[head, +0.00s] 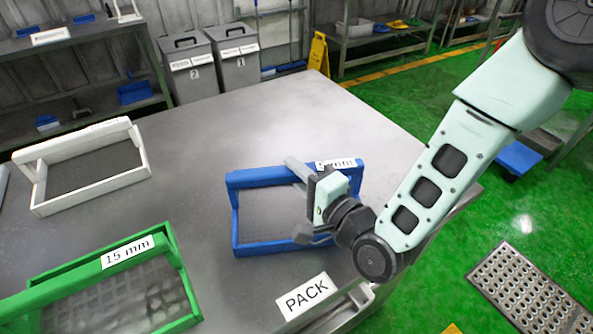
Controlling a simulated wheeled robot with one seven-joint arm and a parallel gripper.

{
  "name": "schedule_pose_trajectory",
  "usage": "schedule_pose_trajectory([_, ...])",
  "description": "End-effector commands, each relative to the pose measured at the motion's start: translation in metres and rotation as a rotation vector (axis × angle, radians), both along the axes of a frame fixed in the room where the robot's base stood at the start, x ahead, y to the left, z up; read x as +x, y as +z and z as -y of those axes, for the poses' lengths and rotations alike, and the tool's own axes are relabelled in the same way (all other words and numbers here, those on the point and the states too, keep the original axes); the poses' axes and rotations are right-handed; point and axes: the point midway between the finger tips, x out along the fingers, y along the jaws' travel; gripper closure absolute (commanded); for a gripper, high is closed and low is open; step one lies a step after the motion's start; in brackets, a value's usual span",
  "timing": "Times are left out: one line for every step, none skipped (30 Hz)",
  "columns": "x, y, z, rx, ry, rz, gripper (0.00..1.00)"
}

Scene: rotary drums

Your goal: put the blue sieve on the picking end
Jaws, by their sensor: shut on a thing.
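The blue sieve (236,220) is a rectangular frame with a grey mesh and a raised handle bar along its far side. It is at or just above the steel table (205,130), near the PACK sign (306,296); I cannot tell whether it touches the top. My gripper (300,178) is shut on the blue sieve, at its handle bar by the partly hidden mm label. The gripper and wrist hide the sieve's right part. No sign for the picking end is readable here.
A white sieve (95,200) stands at the left and a green 15 mm sieve (180,270) at the near left. The table is clear between them and behind the blue sieve. Grey bins (190,75) and a yellow floor sign (318,52) stand beyond the table.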

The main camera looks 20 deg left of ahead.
Motion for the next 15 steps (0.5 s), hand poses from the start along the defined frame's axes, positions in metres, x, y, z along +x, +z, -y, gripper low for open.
schedule_pose_trajectory([0.0003, 0.0018, -0.0004, 0.003, 0.000, 0.002, 1.00])
schedule_pose_trajectory([0.0004, 0.0018, -0.0004, 0.003, 0.000, 0.002, 1.00])
schedule_pose_trajectory([0.0004, 0.0018, -0.0004, 0.003, 0.000, 0.002, 1.00])
schedule_pose_trajectory([0.0004, 0.0019, -0.0005, 0.003, 0.000, 0.002, 1.00])
schedule_pose_trajectory([0.0004, 0.0017, -0.0004, 0.003, 0.000, 0.002, 1.00])
schedule_pose_trajectory([0.0004, 0.0008, -0.0003, 0.003, 0.000, 0.002, 1.00])
schedule_pose_trajectory([0.0005, -0.0003, -0.0003, 0.003, 0.000, 0.002, 1.00])
schedule_pose_trajectory([0.0005, -0.0015, -0.0003, 0.003, 0.000, 0.002, 1.00])
schedule_pose_trajectory([0.0006, -0.0027, -0.0002, 0.003, -0.001, 0.002, 1.00])
schedule_pose_trajectory([0.0004, -0.0037, 0.0001, 0.000, -0.001, 0.000, 0.74])
schedule_pose_trajectory([0.0004, -0.0027, 0.0001, 0.000, 0.000, 0.000, 0.66])
schedule_pose_trajectory([0.0004, -0.0025, 0.0001, 0.000, 0.000, 0.000, 0.55])
schedule_pose_trajectory([0.0004, -0.0025, 0.0001, 0.000, 0.000, 0.000, 0.55])
schedule_pose_trajectory([0.0003, -0.0025, 0.0001, 0.000, 0.000, 0.000, 0.55])
schedule_pose_trajectory([0.0003, -0.0025, 0.0001, 0.000, 0.000, 0.000, 0.55])
